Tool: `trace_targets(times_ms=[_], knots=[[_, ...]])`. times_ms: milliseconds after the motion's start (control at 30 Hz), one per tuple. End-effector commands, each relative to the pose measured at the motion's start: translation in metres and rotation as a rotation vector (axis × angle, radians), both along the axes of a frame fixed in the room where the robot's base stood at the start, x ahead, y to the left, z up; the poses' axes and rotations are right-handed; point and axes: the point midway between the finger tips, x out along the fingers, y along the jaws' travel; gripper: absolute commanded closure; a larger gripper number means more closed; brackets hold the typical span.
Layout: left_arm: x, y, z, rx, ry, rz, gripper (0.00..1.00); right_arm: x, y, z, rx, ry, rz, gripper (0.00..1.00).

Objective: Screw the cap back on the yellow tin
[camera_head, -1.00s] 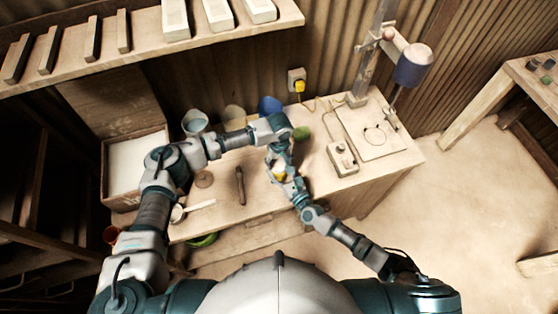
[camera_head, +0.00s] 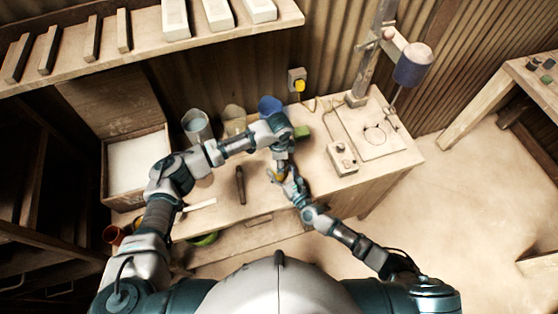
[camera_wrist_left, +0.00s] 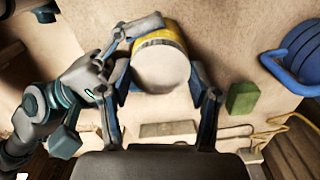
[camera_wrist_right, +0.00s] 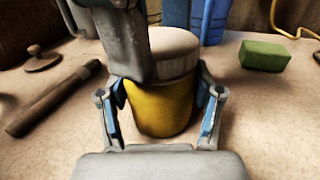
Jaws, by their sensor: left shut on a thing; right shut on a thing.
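The yellow tin (camera_wrist_right: 160,108) stands upright in the right wrist view, between the blue-padded fingers of my right gripper (camera_wrist_right: 163,100), which is shut on it. The pale round cap (camera_wrist_right: 174,48) sits at the top of the tin; whether its thread is engaged cannot be told. My left gripper is shut on the cap from above, and one of its fingers crosses in front of it in that view. The left wrist view shows the cap's flat top (camera_wrist_left: 160,68) between the left fingers. In the head view, my left gripper (camera_head: 283,160) and right gripper (camera_head: 283,177) mostly hide the tin.
A dark stick-like tool (camera_head: 240,185) lies left of the grippers. A green block (camera_head: 302,132) and a blue container (camera_head: 269,106) stand behind. A control box (camera_head: 342,158) and drill-like stand are to the right.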

Motion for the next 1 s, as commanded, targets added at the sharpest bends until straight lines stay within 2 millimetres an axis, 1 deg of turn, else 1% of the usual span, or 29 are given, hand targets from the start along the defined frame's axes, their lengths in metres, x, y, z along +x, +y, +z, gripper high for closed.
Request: trace_targets(times_ms=[33,100,233,300,433,467,500,533,567,867,1000], knots=[[0.000,0.001,-0.002,0.002,0.000,-0.114,0.80,-0.002,0.000,-0.003,-0.002,0.006,0.001,1.00],[0.001,0.001,-0.002,0.002,0.000,-0.296,0.80,-0.001,0.000,-0.003,-0.002,0.006,0.001,1.00],[0.001,0.002,-0.002,0.002,0.000,-0.573,0.80,-0.002,0.000,-0.003,-0.002,0.006,0.001,1.00],[0.001,0.002,-0.002,0.003,0.001,-0.641,0.80,-0.002,0.000,-0.003,-0.002,0.005,0.001,1.00],[0.001,0.002,-0.002,0.003,0.001,-0.634,0.80,-0.002,0.000,-0.003,-0.002,0.005,0.001,1.00],[0.002,0.002,-0.002,0.003,0.001,-0.633,0.31,-0.002,0.000,-0.003,-0.002,0.005,0.001,1.00],[0.002,0.002,-0.002,0.003,0.001,-0.633,0.21,-0.002,0.000,-0.003,-0.002,0.005,0.001,1.00],[0.001,0.002,-0.001,0.003,0.001,-0.633,0.13,-0.002,0.000,-0.003,-0.002,0.005,0.001,1.00],[0.001,0.002,-0.001,0.003,0.001,-0.633,0.09,-0.002,0.000,-0.003,-0.002,0.005,0.001,1.00],[0.001,0.001,0.000,0.001,0.000,-0.634,0.09,-0.002,0.000,-0.003,-0.002,0.006,0.001,1.00],[0.001,0.000,0.009,0.000,-0.001,-0.634,0.09,-0.001,0.000,-0.003,-0.002,0.006,0.001,1.00]])
